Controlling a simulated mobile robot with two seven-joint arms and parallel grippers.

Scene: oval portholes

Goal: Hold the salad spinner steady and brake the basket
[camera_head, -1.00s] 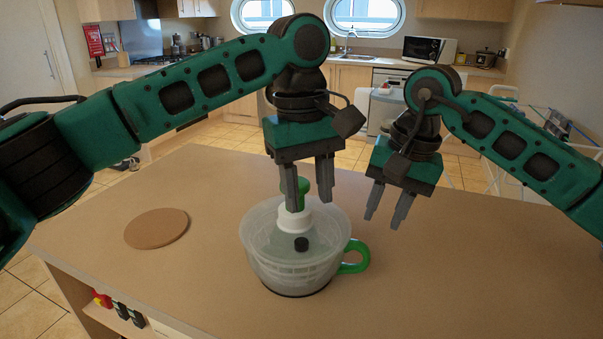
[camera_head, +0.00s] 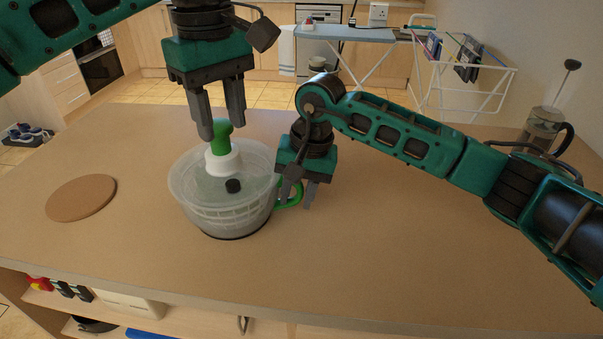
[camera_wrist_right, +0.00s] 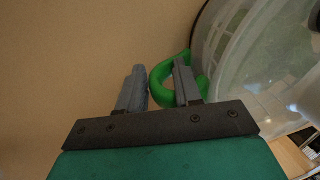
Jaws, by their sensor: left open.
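The salad spinner (camera_head: 222,208) is a clear bowl with a lid, standing upright on the counter. A green knob (camera_head: 221,130) on a white collar (camera_head: 223,162) tops its lid, beside a black button (camera_head: 233,186). My left gripper (camera_head: 222,125) is open, pointing down, with its fingertips by the knob; contact is unclear. The green side handle (camera_head: 291,195) is partly hidden by my right gripper (camera_head: 310,198). In the right wrist view my right gripper (camera_wrist_right: 159,84) has its fingers apart, with the handle's outer bend (camera_wrist_right: 159,82) between them, not clamped.
A round brown board (camera_head: 82,198) lies left of the spinner on the counter (camera_head: 390,270). The counter's right side is largely clear. Items sit on a shelf below the front edge. A drying rack (camera_head: 465,75) and ironing board (camera_head: 345,34) stand behind.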

